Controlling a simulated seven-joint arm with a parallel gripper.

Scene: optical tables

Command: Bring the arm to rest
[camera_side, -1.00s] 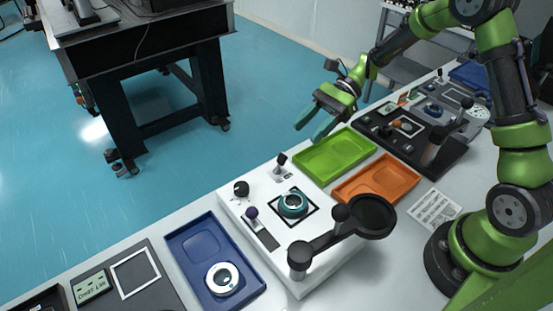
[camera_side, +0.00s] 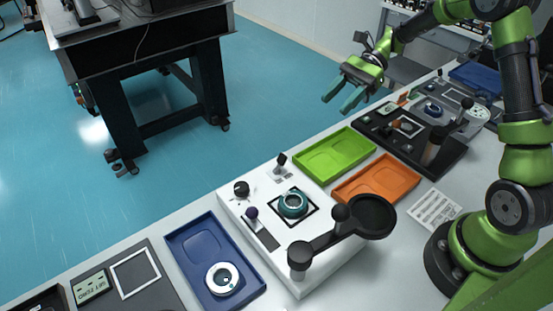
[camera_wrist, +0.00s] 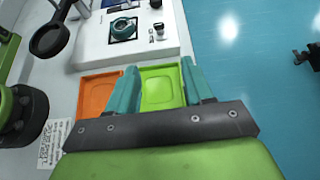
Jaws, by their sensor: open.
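My gripper (camera_side: 338,97) is open and empty, with two teal fingers. In the side view it hangs in the air above the far edge of the table, beyond the green tray (camera_side: 334,152) and apart from everything. In the wrist view the gripper (camera_wrist: 160,80) shows its fingers spread, with the green tray (camera_wrist: 157,88) seen between them and the orange tray (camera_wrist: 94,97) to the left. Both trays are empty.
A white device (camera_side: 268,241) with a teal ring (camera_side: 293,204) and a black swing arm (camera_side: 325,243) stands mid-table. A blue tray (camera_side: 186,249) holds a white ring (camera_side: 222,279). A black device (camera_side: 446,152) stands at the right. A dark table (camera_side: 150,55) stands apart across the floor.

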